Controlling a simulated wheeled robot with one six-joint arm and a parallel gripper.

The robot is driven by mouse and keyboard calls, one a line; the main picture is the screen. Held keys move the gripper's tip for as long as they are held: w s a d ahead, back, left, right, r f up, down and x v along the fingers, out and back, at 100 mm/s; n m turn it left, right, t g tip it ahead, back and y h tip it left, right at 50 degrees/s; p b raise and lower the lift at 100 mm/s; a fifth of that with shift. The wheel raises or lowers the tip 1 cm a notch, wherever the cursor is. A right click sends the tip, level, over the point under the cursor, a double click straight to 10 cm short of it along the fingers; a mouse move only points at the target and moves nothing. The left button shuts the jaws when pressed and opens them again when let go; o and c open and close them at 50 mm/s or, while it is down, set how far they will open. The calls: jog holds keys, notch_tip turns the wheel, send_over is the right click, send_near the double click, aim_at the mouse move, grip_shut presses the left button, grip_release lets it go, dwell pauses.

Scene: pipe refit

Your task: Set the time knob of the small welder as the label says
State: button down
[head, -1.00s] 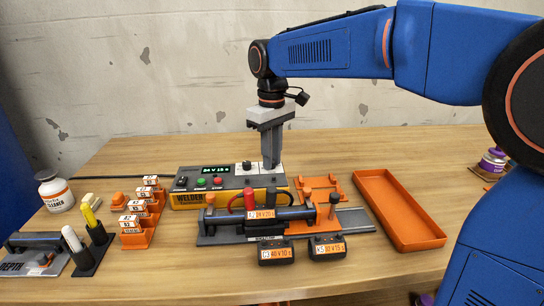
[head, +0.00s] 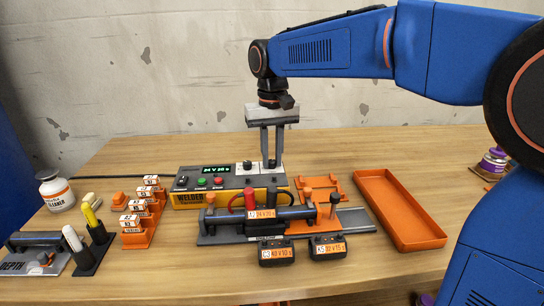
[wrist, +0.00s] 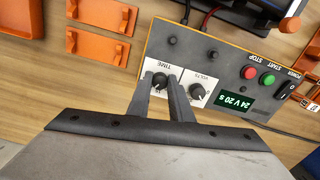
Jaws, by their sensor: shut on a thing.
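The small welder (head: 228,199) is a yellow and grey box on the bench, with a lit green display (head: 215,169). In the wrist view the display (wrist: 236,104) is upside down and reads 24 V 20 s. The black time knob (wrist: 160,80) is on a white panel, beside the volts knob (wrist: 197,91). My gripper (head: 271,164) points down over the panel. In the wrist view its two fingers (wrist: 159,85) are shut around the time knob. The orange label (head: 262,214) on the fitting in front of the welder appears to read 24 V 20 s.
The pipe clamp rig (head: 345,222) stands in front of the welder, with black fittings (head: 276,253) near it. An empty orange tray (head: 384,205) lies to the right. Orange racks of labelled boxes (head: 138,226) stand left.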

aim_at(272, 161)
dwell(0.3)
jog(key=c, duration=1.6)
grip_release()
notch_tip(272, 161, up, 18)
jog(key=shift+f, duration=0.25)
